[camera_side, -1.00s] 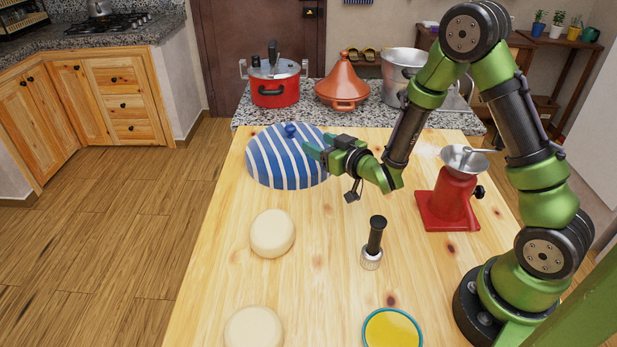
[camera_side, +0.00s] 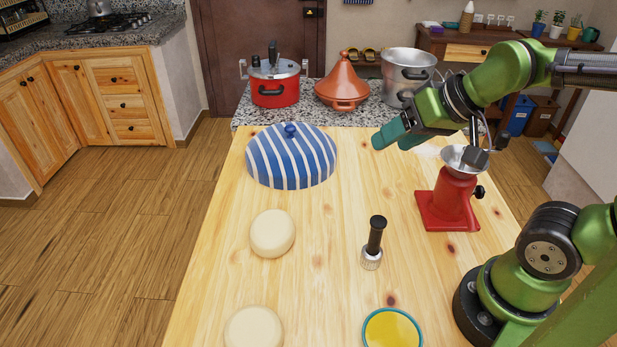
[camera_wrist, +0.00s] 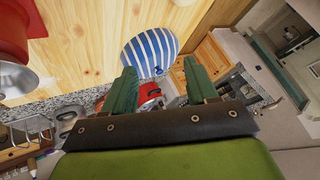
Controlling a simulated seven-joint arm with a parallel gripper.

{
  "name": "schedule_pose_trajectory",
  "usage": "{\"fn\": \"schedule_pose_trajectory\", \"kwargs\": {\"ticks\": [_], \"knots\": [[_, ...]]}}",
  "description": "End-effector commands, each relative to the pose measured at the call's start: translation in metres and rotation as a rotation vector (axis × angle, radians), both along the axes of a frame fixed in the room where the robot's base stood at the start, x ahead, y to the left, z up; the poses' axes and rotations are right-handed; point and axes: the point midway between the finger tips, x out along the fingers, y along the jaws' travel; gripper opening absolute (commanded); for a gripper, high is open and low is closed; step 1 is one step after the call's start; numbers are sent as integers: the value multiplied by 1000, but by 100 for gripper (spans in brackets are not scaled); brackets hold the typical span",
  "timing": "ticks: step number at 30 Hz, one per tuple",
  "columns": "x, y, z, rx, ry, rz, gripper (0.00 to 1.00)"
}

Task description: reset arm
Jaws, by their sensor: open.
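My gripper (camera_side: 388,137) is raised above the table's far right part in the side view, its fingers pointing left. In the wrist view my gripper (camera_wrist: 160,88) shows its two green fingers spread apart with nothing between them. The blue-and-white striped dome cover (camera_side: 291,160) sits on the wooden table, left of my gripper and apart from it; it also shows in the wrist view (camera_wrist: 150,50) beyond the fingertips.
The red grinder (camera_side: 449,198) stands beneath my arm. Two pale round dough pieces (camera_side: 272,232), a black-handled tool (camera_side: 373,245) and a bowl of yellow contents (camera_side: 391,330) rest on the table (camera_side: 320,290). A red pot (camera_side: 275,88), tagine (camera_side: 342,90) and metal pot (camera_side: 401,72) stand behind.

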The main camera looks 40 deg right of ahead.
Motion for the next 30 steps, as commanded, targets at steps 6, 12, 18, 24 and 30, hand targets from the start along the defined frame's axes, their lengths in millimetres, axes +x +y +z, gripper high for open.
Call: {"fn": "schedule_pose_trajectory", "kwargs": {"ticks": [6, 12, 18, 24, 30], "knots": [[-28, 7, 2, 33, 54, 14, 58], [-29, 7, 2, 35, 57, 14, 58], [-28, 7, 2, 36, 57, 13, 58], [-28, 7, 2, 36, 57, 13, 58], [-28, 7, 2, 36, 56, 12, 58]]}}
